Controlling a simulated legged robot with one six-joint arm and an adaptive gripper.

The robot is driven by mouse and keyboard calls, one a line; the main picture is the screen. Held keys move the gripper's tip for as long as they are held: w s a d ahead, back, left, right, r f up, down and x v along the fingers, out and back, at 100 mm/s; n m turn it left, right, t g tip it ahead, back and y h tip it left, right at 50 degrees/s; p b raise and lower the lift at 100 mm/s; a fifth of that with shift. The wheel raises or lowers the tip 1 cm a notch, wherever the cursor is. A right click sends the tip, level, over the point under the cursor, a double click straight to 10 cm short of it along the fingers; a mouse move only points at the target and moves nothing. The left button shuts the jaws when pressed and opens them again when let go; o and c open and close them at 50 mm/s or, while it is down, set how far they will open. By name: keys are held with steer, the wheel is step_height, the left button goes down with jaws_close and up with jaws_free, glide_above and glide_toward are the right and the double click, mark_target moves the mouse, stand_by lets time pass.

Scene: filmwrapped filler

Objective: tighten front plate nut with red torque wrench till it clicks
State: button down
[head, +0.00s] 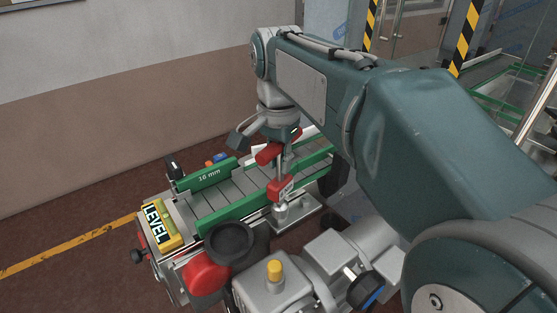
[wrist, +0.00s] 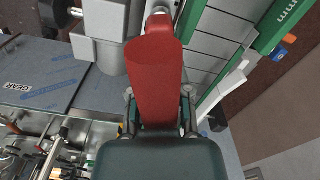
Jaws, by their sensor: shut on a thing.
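My gripper (head: 272,140) is shut on the red torque wrench, above the front side of the conveyor. In the wrist view my gripper (wrist: 159,105) has a finger on each side of the red torque wrench (wrist: 157,75), whose red handle runs away from the palm to a grey metal end. In the head view a red part of the wrench (head: 268,153) shows at the jaws. The nut itself cannot be made out.
The conveyor has green side rails (head: 207,175), one marked 16 mm. A yellow LEVEL block (head: 160,224) lies at its left end. A red knob (head: 205,273), a black round part (head: 229,242) and a grey housing with a yellow cap (head: 274,271) stand in front.

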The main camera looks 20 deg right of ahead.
steer(key=shift+f, duration=0.2)
stand_by(0.4)
steer(key=n, duration=0.4)
steer(key=shift+r, duration=0.2)
steer(key=shift+f, duration=0.2)
steer(key=shift+r+n, duration=0.1)
steer(key=shift+n, duration=0.2)
steer(key=shift+r, duration=2.9)
